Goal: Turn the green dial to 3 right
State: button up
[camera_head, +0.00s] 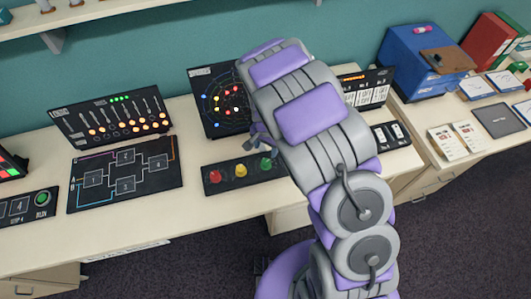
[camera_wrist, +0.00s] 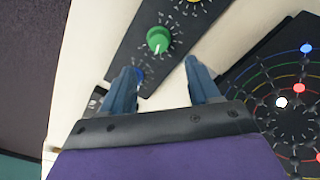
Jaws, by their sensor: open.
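The green dial (camera_head: 265,164) is on a black panel (camera_head: 226,185) lying on the counter, to the right of a yellow dial (camera_head: 241,170) and a red dial (camera_head: 215,176). In the wrist view the green dial (camera_wrist: 158,40) has a white pointer mark on its lower edge and small scale marks around it that are too small to read. My gripper (camera_wrist: 160,78) is open and empty, with blue fingers. The dial shows beyond the gap between the fingertips, apart from them. A blue dial (camera_wrist: 138,74) is partly hidden by the left finger. In the head view my arm covers the panel's right part.
A black board with coloured lights (camera_head: 214,108) stands behind the dial panel. A blue box (camera_head: 408,65) is at the right. Bare counter shows in front of the dials.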

notch_tip(320, 180, up, 8)
jog(key=shift+f, duration=0.15)
dwell(0.6)
jog(key=s+d+r+n+b, duration=0.1)
jog(key=s+d+r, duration=0.4)
jog(key=s+r, duration=0.15)
jog(key=s+d+r+n+b, duration=0.1)
jog(key=s+d+r+b, duration=0.1)
jog(key=s+d+r, duration=0.45)
jog(key=s+d+r+n+g+b, duration=0.1)
jog(key=s+d+n, duration=0.1)
jog(key=s, duration=1.7)
jog(key=shift+s+d+n+g+b, duration=0.3)
jog(key=shift+d+n+g+b, duration=0.1)
jog(key=shift+n, duration=0.5)
